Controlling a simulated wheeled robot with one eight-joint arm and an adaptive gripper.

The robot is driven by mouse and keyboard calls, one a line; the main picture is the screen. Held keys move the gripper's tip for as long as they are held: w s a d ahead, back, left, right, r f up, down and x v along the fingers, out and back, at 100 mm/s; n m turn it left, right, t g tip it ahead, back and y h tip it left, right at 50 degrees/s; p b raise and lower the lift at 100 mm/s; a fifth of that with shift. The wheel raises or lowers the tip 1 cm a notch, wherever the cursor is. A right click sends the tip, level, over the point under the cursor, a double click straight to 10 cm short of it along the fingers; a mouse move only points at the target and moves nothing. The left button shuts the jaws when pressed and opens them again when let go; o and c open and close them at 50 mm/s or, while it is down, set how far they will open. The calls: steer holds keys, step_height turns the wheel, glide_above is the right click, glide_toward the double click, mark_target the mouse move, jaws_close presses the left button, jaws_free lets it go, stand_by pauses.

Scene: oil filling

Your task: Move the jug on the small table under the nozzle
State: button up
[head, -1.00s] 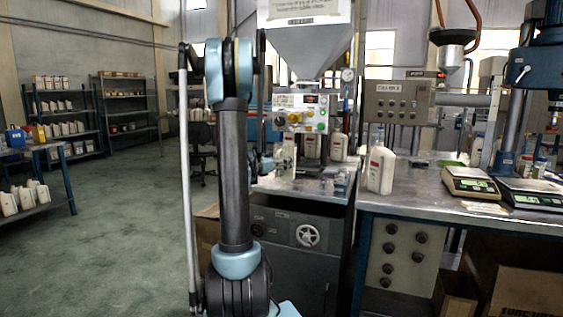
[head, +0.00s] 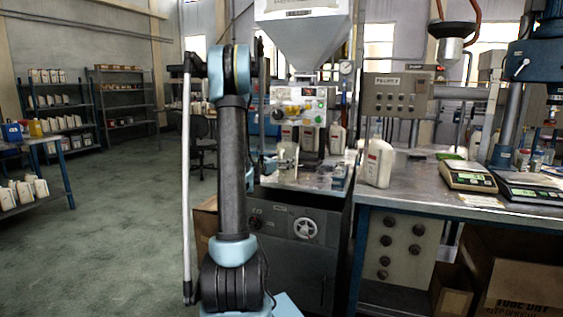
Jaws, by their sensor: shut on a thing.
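A small metal table (head: 310,184) stands below the filling machine's hopper. Another jug (head: 290,133) shows at the left, just above my gripper (head: 287,155). My gripper is small in the head view, at the table's left side beyond my upright arm, and is shut on a jug. The fingers and their contact are too small to make out. The nozzle is not clear beneath the hopper (head: 304,45).
A larger white jug (head: 379,164) stands on the steel bench (head: 420,185) at the right. Two scales (head: 468,175) stand further right. The machine's control panel (head: 300,106) hangs above the small table. Open floor (head: 115,240) lies at the left.

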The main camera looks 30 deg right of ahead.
steer(key=shift+w+d, duration=1.15)
steer(key=shift+d, duration=0.2)
steer(key=shift+w+d, duration=1.1)
steer(key=shift+d, duration=0.2)
steer(key=shift+f, duration=0.15)
steer(key=o, duration=1)
steer(key=shift+a+f, duration=0.1)
steer(key=shift+a, duration=0.05)
